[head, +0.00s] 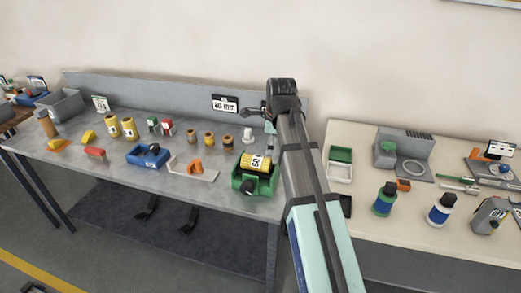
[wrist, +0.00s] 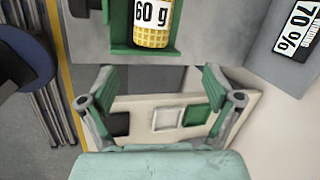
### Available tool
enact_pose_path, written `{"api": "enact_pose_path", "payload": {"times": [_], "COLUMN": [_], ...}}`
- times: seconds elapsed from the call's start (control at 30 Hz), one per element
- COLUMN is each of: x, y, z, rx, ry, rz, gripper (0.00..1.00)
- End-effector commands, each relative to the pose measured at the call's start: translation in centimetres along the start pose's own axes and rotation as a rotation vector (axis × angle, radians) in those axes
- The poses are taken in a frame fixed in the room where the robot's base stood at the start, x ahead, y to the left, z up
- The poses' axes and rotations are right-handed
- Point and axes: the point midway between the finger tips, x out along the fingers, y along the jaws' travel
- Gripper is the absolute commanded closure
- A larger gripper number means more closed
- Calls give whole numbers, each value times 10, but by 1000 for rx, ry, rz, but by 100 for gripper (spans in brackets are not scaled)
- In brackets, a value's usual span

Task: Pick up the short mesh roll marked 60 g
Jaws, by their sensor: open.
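The short yellow mesh roll marked 60 g (wrist: 152,38) shows at the top of the wrist view, cut off by the picture edge. It sits in a green holder (wrist: 118,50). In the head view the yellow roll (head: 265,170) lies in the green holder (head: 240,182) at the right end of the grey bench, beside my arm. In the wrist view my gripper (wrist: 157,75) has its two green-lined fingers spread wide with nothing between them. The roll lies beyond the fingertips, toward the top of the picture, not between them.
Two upright yellow rolls (head: 121,127) stand farther left on the grey bench (head: 120,165). A blue holder (head: 143,161) and a grey fixture with an orange part (head: 200,175) lie left of the green holder. A cream table (head: 370,215) with bottles stands to the right.

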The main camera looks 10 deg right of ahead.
Motion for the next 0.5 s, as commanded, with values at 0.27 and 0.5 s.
{"api": "enact_pose_path", "payload": {"times": [0.27, 0.5], "x": [-40, -17], "y": [8, 10], "z": [-8, -2], "rx": [196, 205], "ry": [-208, -221], "rz": [48, 54], "gripper": [10, 10]}}
